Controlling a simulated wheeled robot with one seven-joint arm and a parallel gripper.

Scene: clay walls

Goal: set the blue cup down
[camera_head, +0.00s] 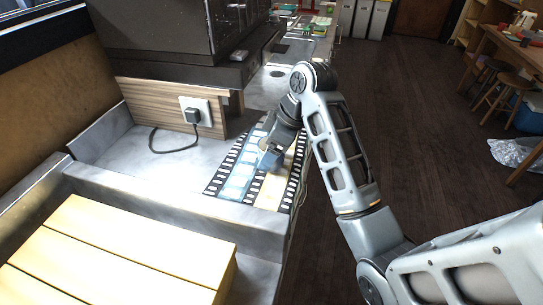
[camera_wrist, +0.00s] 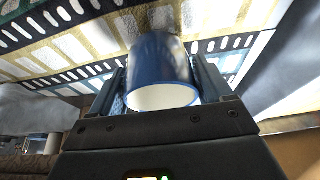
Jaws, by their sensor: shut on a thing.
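The blue cup (camera_wrist: 158,58) has a glossy dark blue outside and a white inside, with its open rim facing the wrist camera. My gripper (camera_wrist: 163,80) is shut on it, with one finger on each side of the cup's wall. In the head view my gripper (camera_head: 271,157) is low over a film-strip patterned mat (camera_head: 234,181) on the grey counter. My gripper and wrist mostly hide the cup there. I cannot tell whether the cup's base touches the mat.
A raised grey ledge (camera_head: 170,198) runs in front of the mat, with wooden planks (camera_head: 120,245) before it. A wood panel with a socket and plug (camera_head: 193,116) stands behind, its black cable (camera_head: 172,150) lying on the counter. The counter drops to dark floor on the right.

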